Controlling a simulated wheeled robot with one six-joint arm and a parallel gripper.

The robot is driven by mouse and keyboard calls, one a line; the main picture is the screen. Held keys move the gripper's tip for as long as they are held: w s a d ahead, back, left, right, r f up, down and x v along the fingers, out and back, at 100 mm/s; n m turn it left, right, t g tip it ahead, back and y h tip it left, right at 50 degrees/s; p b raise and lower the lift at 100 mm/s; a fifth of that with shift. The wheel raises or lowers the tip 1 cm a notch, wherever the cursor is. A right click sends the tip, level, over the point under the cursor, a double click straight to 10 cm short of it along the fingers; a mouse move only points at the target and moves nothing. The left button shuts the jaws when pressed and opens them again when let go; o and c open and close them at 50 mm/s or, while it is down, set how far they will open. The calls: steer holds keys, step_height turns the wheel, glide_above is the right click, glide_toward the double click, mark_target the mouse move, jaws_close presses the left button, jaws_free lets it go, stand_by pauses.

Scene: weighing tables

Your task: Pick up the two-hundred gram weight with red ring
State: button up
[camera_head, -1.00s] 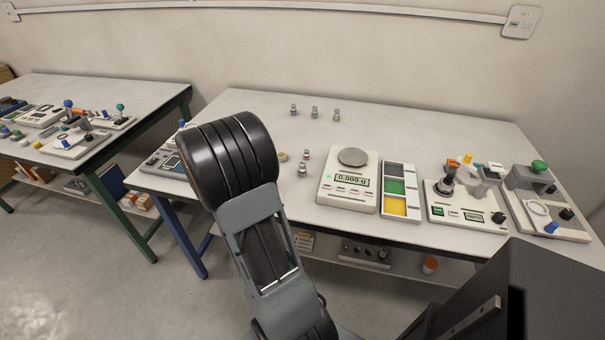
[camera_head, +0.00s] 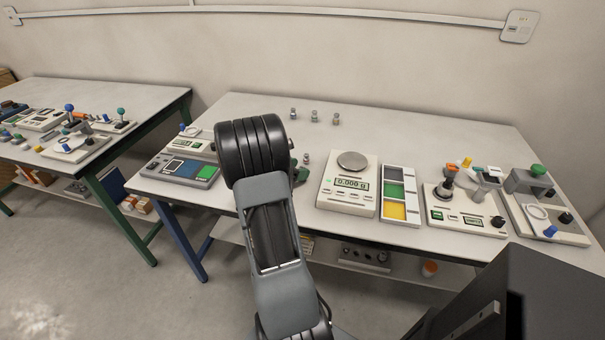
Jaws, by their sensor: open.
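Several small metal weights stand on the middle table. Three are in a row at the back: a left one (camera_head: 293,113), a middle one (camera_head: 314,116) and a right one (camera_head: 336,118). Another weight (camera_head: 306,158) stands nearer, just right of my arm's black joint. No red ring can be made out on any of them at this size.
A scale (camera_head: 348,196) reading 0.000 g stands right of the near weight. Beside it are a colored tray (camera_head: 400,222) and instruments (camera_head: 465,216). A blue-grey panel (camera_head: 181,170) lies left of my arm. The table's back middle is clear around the row.

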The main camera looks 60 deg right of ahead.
steer(key=shift+s+d+f, duration=0.25)
steer(key=shift+d, duration=0.35)
steer(key=c, duration=1)
jaws_close()
steer(key=shift+r, duration=0.1)
